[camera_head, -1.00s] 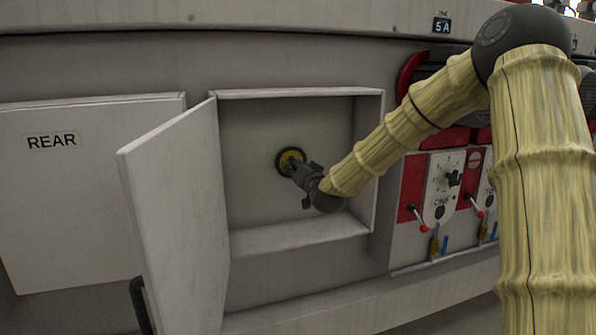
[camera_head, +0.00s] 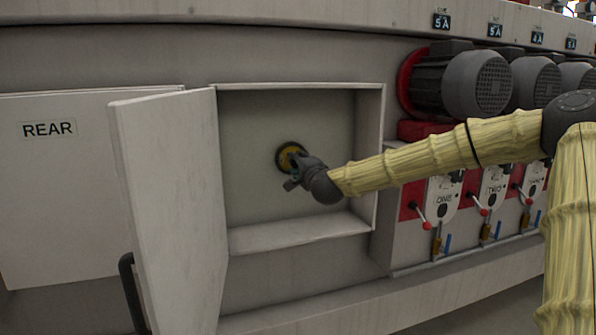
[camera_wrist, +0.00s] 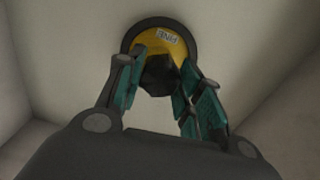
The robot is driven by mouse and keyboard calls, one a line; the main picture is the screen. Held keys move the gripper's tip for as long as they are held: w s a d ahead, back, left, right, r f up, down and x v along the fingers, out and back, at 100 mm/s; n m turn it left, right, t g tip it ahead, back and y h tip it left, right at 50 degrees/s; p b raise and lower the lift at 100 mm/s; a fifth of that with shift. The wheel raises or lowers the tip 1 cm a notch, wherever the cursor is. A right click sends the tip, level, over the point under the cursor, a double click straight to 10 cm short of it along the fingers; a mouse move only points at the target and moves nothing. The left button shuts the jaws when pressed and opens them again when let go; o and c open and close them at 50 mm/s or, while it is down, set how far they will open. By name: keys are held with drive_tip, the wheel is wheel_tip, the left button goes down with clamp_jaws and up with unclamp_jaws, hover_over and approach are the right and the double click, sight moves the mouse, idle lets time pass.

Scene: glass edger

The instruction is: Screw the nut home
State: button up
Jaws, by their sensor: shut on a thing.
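The nut (camera_wrist: 160,76) is a dark, faceted piece in the middle of a yellow disc with a dark rim (camera_wrist: 178,42), which carries a label reading "FINE". The same yellow disc (camera_head: 291,155) sits on the back wall of the open recess in the head view. My gripper (camera_wrist: 160,88) is shut on the nut, with a teal-padded finger on each side of it. In the head view my gripper (camera_head: 295,168) reaches into the recess from the right and hides the nut. How far the nut is threaded on cannot be told.
The recess (camera_head: 300,240) has pale walls close around my gripper. Its door (camera_head: 170,210) stands open at the left, beside a closed panel marked REAR (camera_head: 60,200). Motors (camera_head: 470,85) and red-tipped levers (camera_head: 427,225) line the machine at the right.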

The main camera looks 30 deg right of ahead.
drive_tip(key=shift+m+b, duration=3)
drive_tip(key=shift+m, duration=1.2)
drive_tip(key=o, duration=1)
drive_tip(key=shift+a, duration=0.1)
